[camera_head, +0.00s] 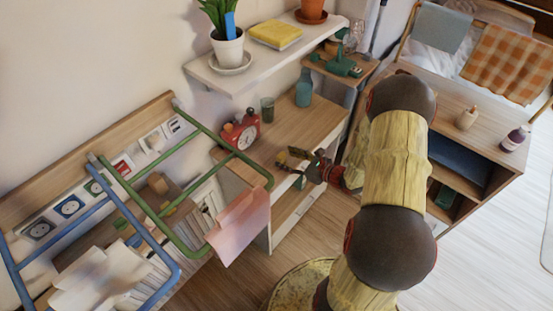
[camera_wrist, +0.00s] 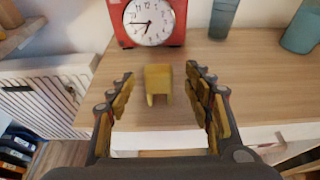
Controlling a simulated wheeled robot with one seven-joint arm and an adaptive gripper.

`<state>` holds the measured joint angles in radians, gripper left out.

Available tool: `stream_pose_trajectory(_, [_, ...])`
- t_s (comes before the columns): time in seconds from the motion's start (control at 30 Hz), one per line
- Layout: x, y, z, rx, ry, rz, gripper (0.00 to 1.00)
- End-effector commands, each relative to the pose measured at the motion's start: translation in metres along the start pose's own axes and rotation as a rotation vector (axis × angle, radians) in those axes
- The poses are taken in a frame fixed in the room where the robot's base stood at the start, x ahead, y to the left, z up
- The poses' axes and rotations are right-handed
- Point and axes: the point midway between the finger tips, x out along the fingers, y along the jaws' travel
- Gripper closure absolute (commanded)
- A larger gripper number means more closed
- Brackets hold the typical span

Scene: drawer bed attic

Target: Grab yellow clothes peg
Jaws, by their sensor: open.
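The yellow clothes peg (camera_wrist: 158,80) is on the wooden top in the wrist view, in front of the red clock. Its two prongs point toward me. My gripper (camera_wrist: 160,72) is open, one finger on each side of the peg, with visible gaps between the fingers and the peg. In the head view my gripper (camera_head: 297,160) is over the front part of the wooden cabinet top (camera_head: 290,127). I cannot clearly tell the peg from the fingers there.
The red clock (camera_wrist: 150,22) stands right behind the peg. A grey-green glass (camera_wrist: 222,18) and a teal vase (camera_wrist: 302,32) are farther right. Green and blue rails (camera_head: 180,150) with a pink cloth (camera_head: 240,225) are left of my gripper. A white shelf (camera_head: 265,65) hangs above.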

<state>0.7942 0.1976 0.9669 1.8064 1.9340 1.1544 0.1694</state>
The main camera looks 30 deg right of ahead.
Motion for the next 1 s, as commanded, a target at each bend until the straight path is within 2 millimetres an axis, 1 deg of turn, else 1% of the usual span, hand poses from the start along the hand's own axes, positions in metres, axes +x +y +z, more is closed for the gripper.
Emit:
stream_pose_trajectory(0.07, [0.004, -0.001, -0.002, 0.002, -0.001, -0.002, 0.48])
stream_pose_trajectory(0.37, [0.035, 0.001, -0.003, 0.001, -0.001, 0.000, 0.48])
stream_pose_trajectory(0.5, [0.056, 0.003, -0.007, 0.000, -0.001, 0.001, 0.48])
stream_pose_trajectory(0.63, [0.071, 0.003, -0.005, 0.000, -0.001, 0.001, 0.48])
stream_pose_trajectory(0.77, [0.078, 0.002, -0.005, 0.001, 0.000, -0.001, 0.48])
stream_pose_trajectory(0.97, [0.078, 0.002, -0.004, 0.001, 0.000, -0.002, 0.48])
stream_pose_trajectory(1.0, [0.078, 0.002, -0.004, 0.001, -0.001, -0.002, 0.50])
